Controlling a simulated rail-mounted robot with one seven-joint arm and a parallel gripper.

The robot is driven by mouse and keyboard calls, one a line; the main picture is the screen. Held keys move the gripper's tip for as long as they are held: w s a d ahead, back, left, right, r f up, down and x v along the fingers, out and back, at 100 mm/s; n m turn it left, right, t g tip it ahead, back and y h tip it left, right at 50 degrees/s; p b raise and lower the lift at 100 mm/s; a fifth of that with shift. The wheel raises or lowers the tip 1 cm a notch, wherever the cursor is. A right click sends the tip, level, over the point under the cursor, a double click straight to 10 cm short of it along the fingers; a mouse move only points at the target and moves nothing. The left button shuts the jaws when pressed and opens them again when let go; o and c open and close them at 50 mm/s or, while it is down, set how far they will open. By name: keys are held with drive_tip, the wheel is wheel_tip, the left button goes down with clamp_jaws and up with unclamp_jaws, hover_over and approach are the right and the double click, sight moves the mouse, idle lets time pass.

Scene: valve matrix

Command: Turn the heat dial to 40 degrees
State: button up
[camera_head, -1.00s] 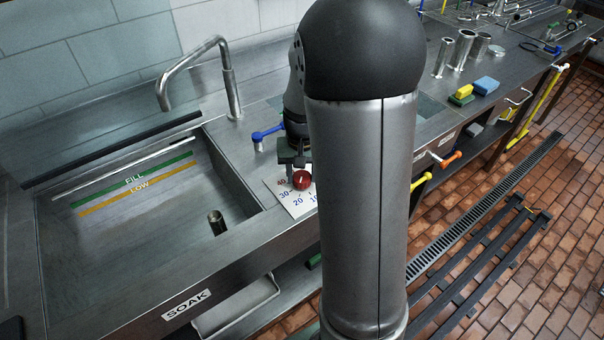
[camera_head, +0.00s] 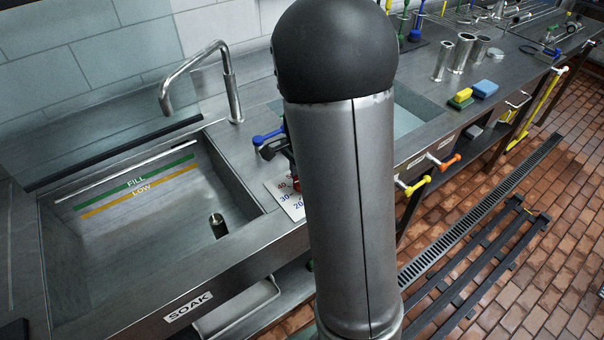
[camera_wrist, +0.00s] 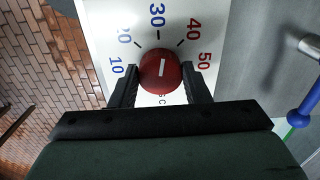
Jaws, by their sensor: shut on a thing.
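The heat dial is a round red knob (camera_wrist: 160,71) with a white pointer line, on a white scale card (camera_wrist: 105,18) marked 10 to 50. In the wrist view the line points close to the 30, leaning slightly towards the 40. My gripper (camera_wrist: 162,84) is shut on the knob, one finger on each side of it. In the head view my arm hides most of the gripper and knob; a bit of red knob (camera_head: 297,184) and part of the card (camera_head: 284,197) show left of the arm.
A blue lever valve (camera_head: 265,137) stands just behind the dial; it also shows at the right of the wrist view (camera_wrist: 305,105). The soak sink (camera_head: 150,230) lies left, with a tall faucet (camera_head: 232,95). Yellow (camera_head: 415,185) and orange (camera_head: 443,163) handles project from the counter front.

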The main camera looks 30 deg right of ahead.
drive_tip(key=m+p, duration=0.1)
drive_tip(key=m, duration=0.2)
drive_tip(key=shift+r+m, duration=0.15)
drive_tip(key=shift+m, duration=0.15)
drive_tip(key=shift+w+m+p, duration=0.1)
drive_tip(key=shift+m+p, duration=0.9)
drive_tip(key=shift+m, duration=0.5)
drive_tip(key=o, duration=1)
drive_tip(key=shift+c, duration=0.2)
wheel_tip(320, 180, up, 17)
drive_tip(key=shift+b, duration=0.3)
drive_tip(key=shift+r, duration=0.1)
